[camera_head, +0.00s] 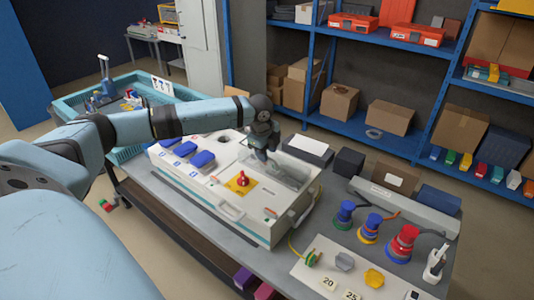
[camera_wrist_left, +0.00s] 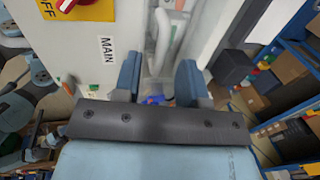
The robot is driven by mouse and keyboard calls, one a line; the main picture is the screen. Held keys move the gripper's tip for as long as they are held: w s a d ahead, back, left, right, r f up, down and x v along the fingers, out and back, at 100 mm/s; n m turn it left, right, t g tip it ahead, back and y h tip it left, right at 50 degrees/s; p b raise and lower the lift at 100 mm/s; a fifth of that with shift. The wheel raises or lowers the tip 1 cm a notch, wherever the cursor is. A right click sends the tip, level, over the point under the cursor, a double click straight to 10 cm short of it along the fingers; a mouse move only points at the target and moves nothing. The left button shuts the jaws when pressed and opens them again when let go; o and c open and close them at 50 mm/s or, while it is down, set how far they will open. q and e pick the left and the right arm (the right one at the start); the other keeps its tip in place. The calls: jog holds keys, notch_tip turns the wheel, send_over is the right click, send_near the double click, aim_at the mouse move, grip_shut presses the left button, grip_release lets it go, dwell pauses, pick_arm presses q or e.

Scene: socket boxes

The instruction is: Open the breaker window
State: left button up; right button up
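The white socket box (camera_head: 235,205) stands on the grey table, with a red rotary switch on a yellow plate (camera_head: 241,182) on its top. The breaker window (camera_head: 287,171) is a clear panel on the right part of the top and looks closed. My left gripper (camera_head: 262,152) is over the window's left edge, pointing down. In the left wrist view its two blue fingers (camera_wrist_left: 160,72) are apart. A pale curved bar, seemingly a handle (camera_wrist_left: 164,38), lies just beyond the fingertips. I cannot tell whether they touch it. My right gripper is not in view.
Several blue socket covers (camera_head: 187,148) line the box's left part. Blue, yellow-banded and red plugs (camera_head: 403,243) stand on the table at right. A black box (camera_head: 348,162) is behind the socket box. A teal crate (camera_head: 70,108) is at left; blue shelves (camera_head: 350,128) are behind.

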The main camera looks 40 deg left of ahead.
pick_arm(q)
jog(key=shift+w+f, duration=0.1)
jog(key=shift+f, duration=0.6)
grip_shut()
jog(key=shift+w+r, duration=0.1)
